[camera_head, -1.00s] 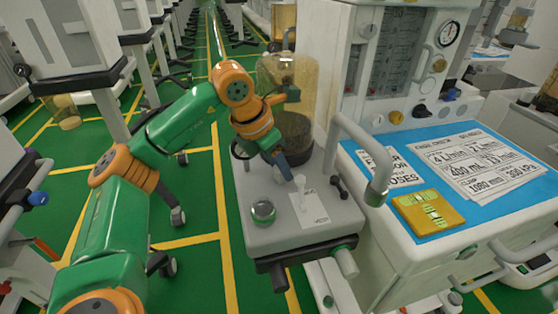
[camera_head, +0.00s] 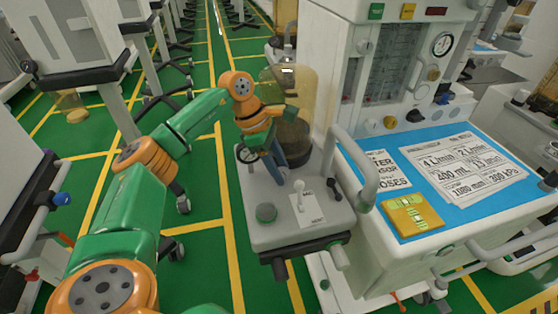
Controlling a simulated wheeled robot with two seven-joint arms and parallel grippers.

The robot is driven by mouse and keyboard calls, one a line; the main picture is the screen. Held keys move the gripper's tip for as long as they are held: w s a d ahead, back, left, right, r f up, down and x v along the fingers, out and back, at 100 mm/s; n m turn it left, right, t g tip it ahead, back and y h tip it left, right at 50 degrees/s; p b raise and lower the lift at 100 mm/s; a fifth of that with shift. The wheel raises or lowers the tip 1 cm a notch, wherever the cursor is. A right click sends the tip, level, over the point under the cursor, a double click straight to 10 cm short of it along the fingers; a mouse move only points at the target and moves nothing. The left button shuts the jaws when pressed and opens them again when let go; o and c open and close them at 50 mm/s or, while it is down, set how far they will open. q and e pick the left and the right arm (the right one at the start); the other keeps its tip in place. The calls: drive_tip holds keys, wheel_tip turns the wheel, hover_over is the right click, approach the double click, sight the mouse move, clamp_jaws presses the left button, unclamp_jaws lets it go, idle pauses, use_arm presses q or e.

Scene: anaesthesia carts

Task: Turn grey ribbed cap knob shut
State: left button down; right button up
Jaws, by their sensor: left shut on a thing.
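My left gripper (camera_head: 282,163) reaches down to the grey top of the cart's side shelf (camera_head: 310,222), just in front of the amber see-through canister (camera_head: 300,95). Its blue fingers are shut, low by the canister's dark base. The grey ribbed cap knob is hidden by the fingers and wrist, so I cannot see its ribs or how far it is turned. The grip stands where a knob on the shelf would be. My right gripper is not in view.
A round dark cap (camera_head: 265,213) and a small white lever (camera_head: 299,191) on a label plate stand at the shelf front. A bent grey pipe (camera_head: 358,165) rises at right. The blue worktop (camera_head: 450,150) holds printed sheets and a yellow pad (camera_head: 411,214).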

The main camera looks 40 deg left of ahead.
use_arm(q)
drive_tip(key=shift+m+p, duration=0.3)
drive_tip(key=shift+m, duration=0.2)
drive_tip(key=shift+g, duration=0.3)
drive_tip(key=shift+c, duration=1.9)
unclamp_jaws()
